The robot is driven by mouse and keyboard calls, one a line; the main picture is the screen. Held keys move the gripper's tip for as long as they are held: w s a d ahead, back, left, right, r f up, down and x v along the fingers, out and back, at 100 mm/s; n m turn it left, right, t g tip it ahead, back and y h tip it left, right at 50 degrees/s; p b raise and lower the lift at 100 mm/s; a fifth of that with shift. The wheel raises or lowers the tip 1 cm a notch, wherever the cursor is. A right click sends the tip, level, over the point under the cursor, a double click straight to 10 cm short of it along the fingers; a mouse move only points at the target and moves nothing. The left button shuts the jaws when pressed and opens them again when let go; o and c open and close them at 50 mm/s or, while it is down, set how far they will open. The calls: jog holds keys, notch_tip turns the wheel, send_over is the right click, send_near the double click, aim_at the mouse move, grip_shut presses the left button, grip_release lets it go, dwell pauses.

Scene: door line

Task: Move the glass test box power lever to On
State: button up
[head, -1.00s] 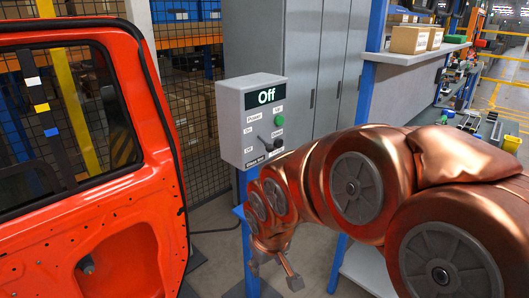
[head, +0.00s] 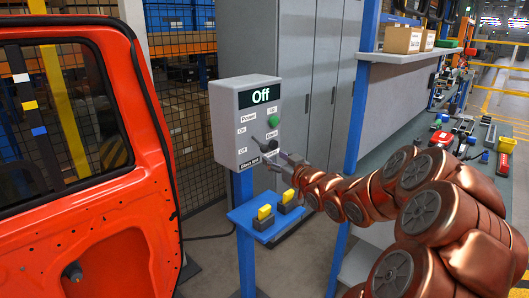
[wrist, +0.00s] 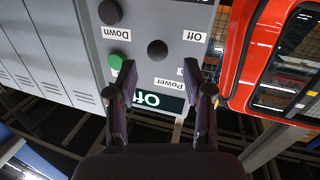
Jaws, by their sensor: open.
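The glass test box (head: 243,130) is a grey panel on a blue post, with a display (head: 260,95) reading "Off". Its black power lever (head: 257,142) sticks out low on the front, beside the On and Off labels. In the wrist view, upside down, the lever's round knob (wrist: 157,50) shows near the "Off" label, ahead of the fingertips. My gripper (head: 268,161) is at the box's lower front. It is open and empty in the wrist view (wrist: 159,70), its fingers apart on either side of the knob's line. Contact with the lever cannot be told. One finger partly covers the "On" label.
A green button (wrist: 119,61) and a dark button (wrist: 109,12) sit beside the lever. A blue shelf (head: 262,232) with yellow-and-black blocks lies below the box. A red vehicle door (head: 120,195) stands close on the left. Grey cabinets (head: 305,60) stand behind.

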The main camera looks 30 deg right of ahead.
aim_at(267, 150)
jog(key=shift+w+d+r, duration=0.15)
jog(key=shift+d+r, duration=0.05)
jog(key=shift+w+d+p, duration=0.1)
jog(key=shift+w+p, duration=0.65)
jog(key=shift+w, duration=2.95)
jog(key=shift+c, duration=0.3)
grip_shut()
